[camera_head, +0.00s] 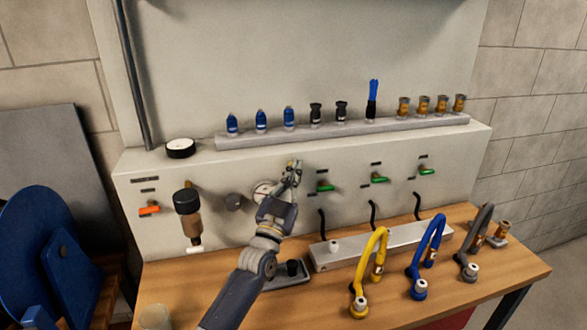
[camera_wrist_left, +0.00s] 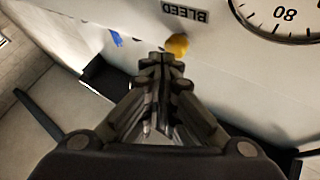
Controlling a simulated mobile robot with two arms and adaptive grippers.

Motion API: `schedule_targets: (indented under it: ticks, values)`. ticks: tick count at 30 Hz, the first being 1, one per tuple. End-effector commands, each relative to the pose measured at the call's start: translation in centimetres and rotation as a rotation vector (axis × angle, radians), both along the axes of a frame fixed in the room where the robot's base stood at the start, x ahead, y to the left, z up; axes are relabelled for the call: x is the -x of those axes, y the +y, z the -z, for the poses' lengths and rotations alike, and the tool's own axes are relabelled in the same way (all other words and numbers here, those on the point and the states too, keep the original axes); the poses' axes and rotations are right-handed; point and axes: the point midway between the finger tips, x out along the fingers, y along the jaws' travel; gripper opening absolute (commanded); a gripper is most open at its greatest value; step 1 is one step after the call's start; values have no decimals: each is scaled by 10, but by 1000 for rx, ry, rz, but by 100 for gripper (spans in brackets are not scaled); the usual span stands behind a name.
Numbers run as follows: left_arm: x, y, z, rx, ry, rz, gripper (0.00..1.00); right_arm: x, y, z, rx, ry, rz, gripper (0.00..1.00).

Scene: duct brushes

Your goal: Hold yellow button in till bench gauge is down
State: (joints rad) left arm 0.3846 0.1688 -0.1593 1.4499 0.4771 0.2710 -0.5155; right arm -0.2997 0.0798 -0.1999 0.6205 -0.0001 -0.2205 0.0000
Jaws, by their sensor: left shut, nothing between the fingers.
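The yellow button (camera_wrist_left: 178,45) shows in the left wrist view beside the BLEED label (camera_wrist_left: 187,15). My left gripper (camera_head: 293,172) is shut and empty at the panel front in the head view. Its closed fingertips (camera_wrist_left: 162,60) appear just below and left of the button in the left wrist view; I cannot tell whether they touch it. The bench gauge (camera_head: 262,190) is a white dial partly hidden behind my gripper. Its lower edge with the mark 80 shows in the wrist view (camera_wrist_left: 285,18); I see no needle there. My right gripper is out of view.
Green valve levers (camera_head: 326,187) and an orange lever (camera_head: 149,210) stick out of the panel. A filter bowl (camera_head: 190,220) hangs to the left. Several fittings stand on the rail (camera_head: 300,134). Yellow (camera_head: 370,270), blue and grey hoses stand on the wooden bench.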

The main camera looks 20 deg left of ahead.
Motion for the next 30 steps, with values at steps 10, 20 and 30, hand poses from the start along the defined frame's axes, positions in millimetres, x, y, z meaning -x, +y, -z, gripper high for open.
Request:
schedule_targets:
  ticks: [10,20,30]
  values:
    - [-4,3,0,-1,0,0,0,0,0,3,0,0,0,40]
    - [-7,5,0,0,0,0,0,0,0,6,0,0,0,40]
    - [-9,6,0,0,0,0,0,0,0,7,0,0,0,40]
